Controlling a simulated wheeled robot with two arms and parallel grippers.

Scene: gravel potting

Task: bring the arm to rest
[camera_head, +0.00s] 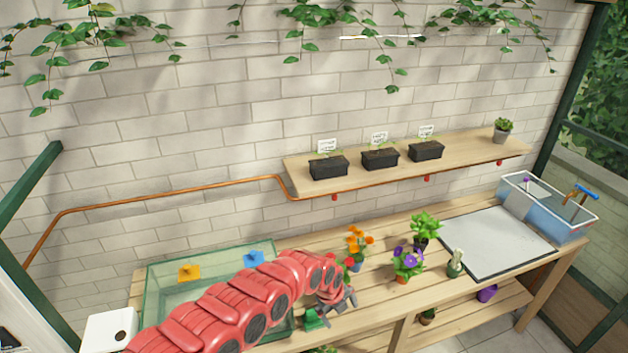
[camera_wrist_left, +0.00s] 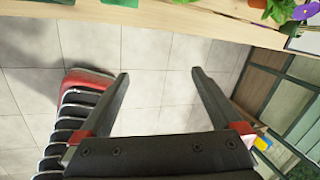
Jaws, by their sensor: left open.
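My left arm (camera_head: 235,300) is red and segmented, and it reaches in from the lower left across the glass tank and the front of the bench. Its gripper (camera_head: 345,300) is over the front part of the bench in the head view, small and partly hidden by the arm. In the left wrist view the two dark fingers (camera_wrist_left: 160,73) stand wide apart with nothing between them, and tiled floor shows behind. My right gripper is in neither view.
The wooden bench (camera_head: 385,300) holds a glass tank (camera_head: 152,275), orange flowers (camera_head: 358,241), purple flowers (camera_head: 408,262), a leafy plant (camera_head: 426,228), a white-grey mat (camera_head: 495,243) and a clear bin (camera_head: 570,222). A wall shelf (camera_head: 465,147) carries three black planters. The floor (camera_wrist_left: 150,50) looks clear.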

